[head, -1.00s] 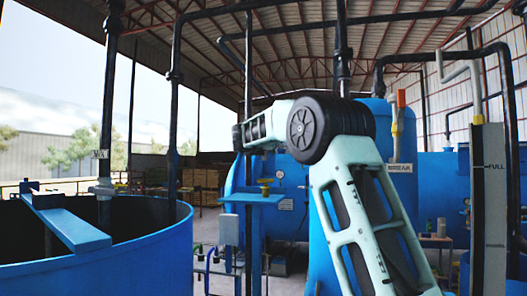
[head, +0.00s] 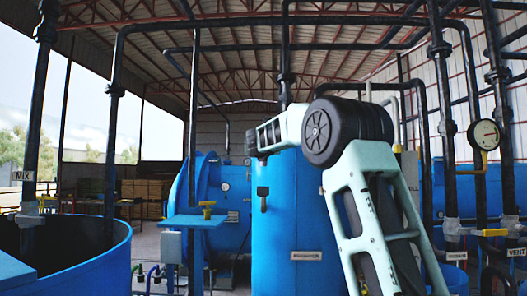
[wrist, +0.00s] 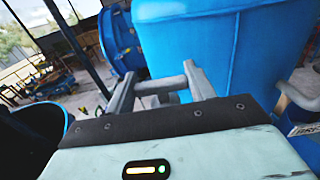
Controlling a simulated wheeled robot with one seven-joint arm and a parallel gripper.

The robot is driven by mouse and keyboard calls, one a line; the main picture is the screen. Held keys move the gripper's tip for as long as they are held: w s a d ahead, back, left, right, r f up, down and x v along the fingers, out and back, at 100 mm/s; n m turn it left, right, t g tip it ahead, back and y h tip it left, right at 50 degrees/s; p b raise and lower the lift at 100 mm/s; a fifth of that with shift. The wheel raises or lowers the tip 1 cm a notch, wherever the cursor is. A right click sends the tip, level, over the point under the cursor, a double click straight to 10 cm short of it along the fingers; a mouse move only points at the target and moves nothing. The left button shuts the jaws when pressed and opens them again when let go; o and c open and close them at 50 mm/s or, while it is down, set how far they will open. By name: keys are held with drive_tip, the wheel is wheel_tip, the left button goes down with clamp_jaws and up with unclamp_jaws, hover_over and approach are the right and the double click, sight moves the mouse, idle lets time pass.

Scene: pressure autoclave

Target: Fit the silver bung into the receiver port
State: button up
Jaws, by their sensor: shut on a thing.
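My gripper (wrist: 160,82) shows in the wrist view with its two grey fingers pointing away toward a blue tank (wrist: 225,45). A small grey, silver-looking piece (wrist: 158,88) spans the gap between the fingers, and the gripper is shut on it; it is likely the silver bung, though its shape is hard to make out. In the head view my arm hides part of the blue tank (head: 290,225), and the gripper cannot be made out there. I cannot pick out the receiver port in either view.
An open blue vat (head: 100,262) stands at the left, by a pipe marked MIX. A blue shelf (head: 195,221) and a large blue vessel (head: 203,190) are further back.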

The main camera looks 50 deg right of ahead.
wheel_tip(320, 180, down, 6)
drive_tip(key=b, duration=0.6)
drive_tip(key=shift+r, duration=0.1)
drive_tip(key=shift+f+b, duration=2.05)
drive_tip(key=shift+b, duration=0.25)
idle(1.5)
drive_tip(key=o, duration=1.1)
drive_tip(key=b+v, duration=0.6)
drive_tip(key=v, duration=1.1)
drive_tip(key=shift+a, duration=0.3)
drive_tip(key=shift+s, duration=0.1)
